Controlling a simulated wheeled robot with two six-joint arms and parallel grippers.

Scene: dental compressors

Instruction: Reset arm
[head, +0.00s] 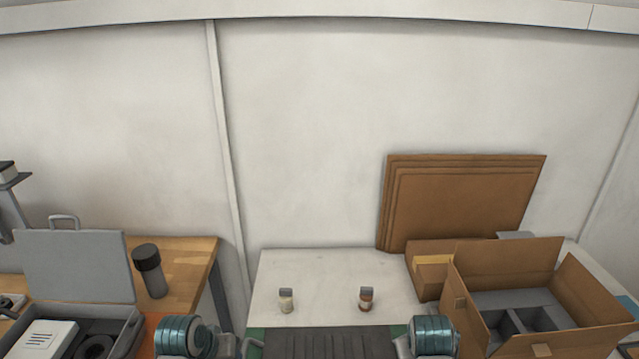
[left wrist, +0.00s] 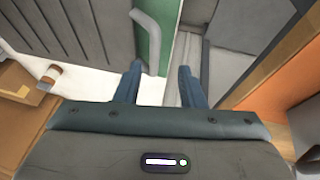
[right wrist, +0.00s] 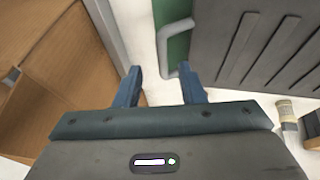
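My left gripper (left wrist: 158,88) is open and empty in the left wrist view, with its blue fingers apart near a grey handle (left wrist: 150,38) on a green-edged part. My right gripper (right wrist: 160,88) is open and empty in the right wrist view, its fingers just below another grey handle (right wrist: 172,50). In the head view both teal arm joints show at the bottom edge, left (head: 184,337) and right (head: 433,335), while the fingers are out of sight there. A dark ribbed grey unit (head: 325,345) lies between the arms.
An open cardboard box (head: 490,310) with grey dividers is at right. An open grey case (head: 75,265) and a dark cylinder (head: 149,270) are at left. Flat cardboard (head: 460,200) leans on the wall.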

